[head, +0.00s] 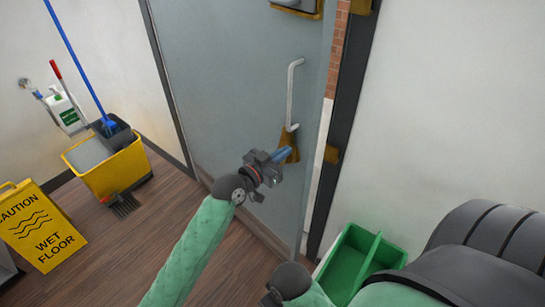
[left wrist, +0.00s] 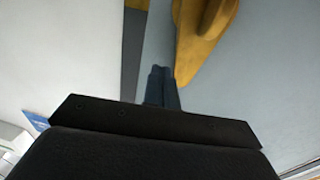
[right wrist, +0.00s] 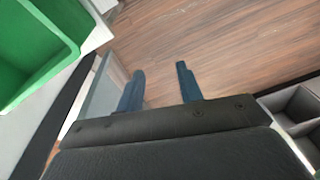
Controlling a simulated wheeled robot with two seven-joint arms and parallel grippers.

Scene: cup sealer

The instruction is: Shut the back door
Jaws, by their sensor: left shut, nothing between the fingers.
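The back door (head: 235,90) is a grey-blue panel with an upright white handle (head: 292,95) and a brass-coloured piece (head: 288,143) below it. It stands ajar: brick and a pale strip show between its right edge and the dark frame (head: 351,90). My left gripper (head: 283,154) is shut and empty, in front of the door just below the handle. In the left wrist view its closed fingers (left wrist: 162,88) are beside the brass-coloured piece (left wrist: 203,40); contact is unclear. My right gripper (right wrist: 160,88) is open and empty above the floor, low in the head view.
A green bin (head: 349,262) stands right of the door, below the pale wall. A yellow mop bucket (head: 112,175) and a yellow wet-floor sign (head: 42,228) stand to the left.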

